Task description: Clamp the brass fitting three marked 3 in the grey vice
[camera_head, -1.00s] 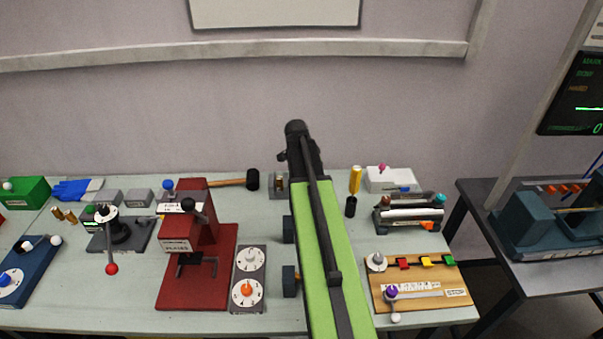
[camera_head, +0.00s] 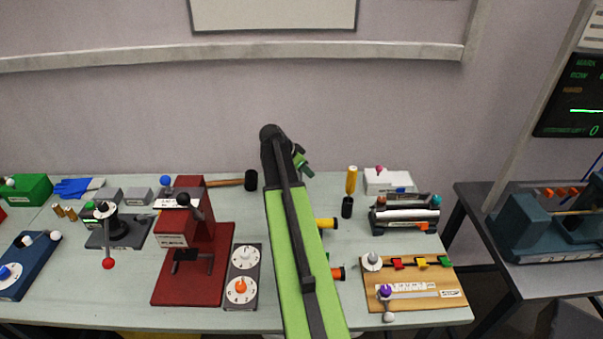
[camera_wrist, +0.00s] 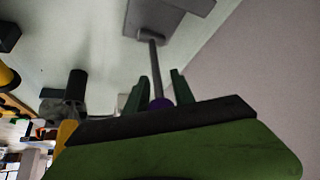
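In the head view two small brass fittings (camera_head: 64,212) stand at the far left of the bench; their markings are too small to read. The grey vice is hidden behind my arm in the head view. In the wrist view a grey block (camera_wrist: 184,6) at the top has a grey rod (camera_wrist: 153,65) ending in a purple ball (camera_wrist: 161,103); this may be the vice and its handle. My gripper (camera_wrist: 160,75) has its fingers apart, one on each side of the rod and ball. I cannot tell whether they touch. Its green fingers also show in the head view (camera_head: 303,164).
A red press (camera_head: 194,275) and a dial panel (camera_head: 241,278) stand left of my arm. A black-headed hammer (camera_head: 250,181) lies behind them. Yellow and orange ended cylinders (camera_head: 327,223) show just right of my arm. A wooden board (camera_head: 416,303) lies at the right.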

